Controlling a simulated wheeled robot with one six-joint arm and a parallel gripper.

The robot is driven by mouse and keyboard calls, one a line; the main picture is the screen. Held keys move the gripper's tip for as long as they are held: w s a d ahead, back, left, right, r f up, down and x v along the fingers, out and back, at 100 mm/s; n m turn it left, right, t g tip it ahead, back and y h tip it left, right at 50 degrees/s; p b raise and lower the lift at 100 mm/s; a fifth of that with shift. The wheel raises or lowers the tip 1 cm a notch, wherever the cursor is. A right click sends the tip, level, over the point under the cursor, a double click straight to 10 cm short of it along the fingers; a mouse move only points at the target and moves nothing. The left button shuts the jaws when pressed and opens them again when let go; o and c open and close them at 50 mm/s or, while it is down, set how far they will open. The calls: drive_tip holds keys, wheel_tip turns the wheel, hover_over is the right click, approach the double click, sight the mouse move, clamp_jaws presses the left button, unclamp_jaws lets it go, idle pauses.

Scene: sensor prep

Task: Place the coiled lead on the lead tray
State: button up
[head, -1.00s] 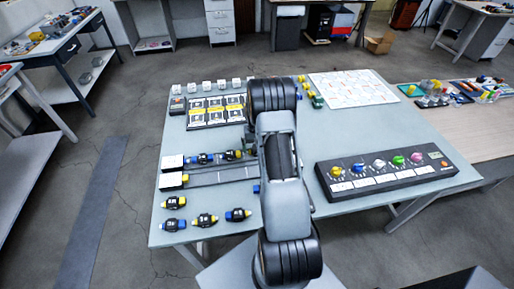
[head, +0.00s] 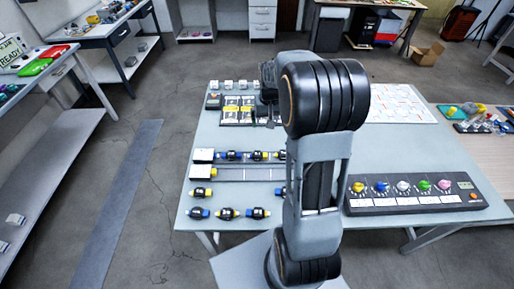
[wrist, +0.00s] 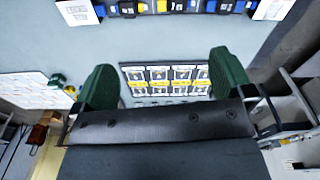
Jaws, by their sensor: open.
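I cannot pick out the coiled lead or the lead tray for certain in either view. My gripper (wrist: 164,62) shows in the wrist view as two dark green fingers spread wide apart, with nothing between them. It is open above the table, and a panel of black, white and yellow cells (wrist: 168,80) shows beyond the gap. In the head view that cell panel (head: 238,112) lies at the back left of the table, partly behind my arm. My arm also hides the middle of the table, and my fingers cannot be made out there.
The grey table (head: 400,150) carries a rail (head: 232,174), several black connectors with blue or yellow ends (head: 227,213), a dark box with coloured knobs (head: 412,193) and a white printed sheet (head: 398,105). A wooden side table (head: 478,150) with small coloured items adjoins on the right.

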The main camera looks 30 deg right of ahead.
drive_tip(key=s+a+r+n+t, duration=0.1)
drive_tip(key=s+a+r+t, duration=0.1)
drive_tip(key=s+a+r, duration=0.2)
drive_tip(key=s+a+r+n+t, duration=0.2)
drive_tip(key=s+a+r, duration=0.3)
drive_tip(key=s+a, duration=0.5)
drive_tip(key=s, duration=0.3)
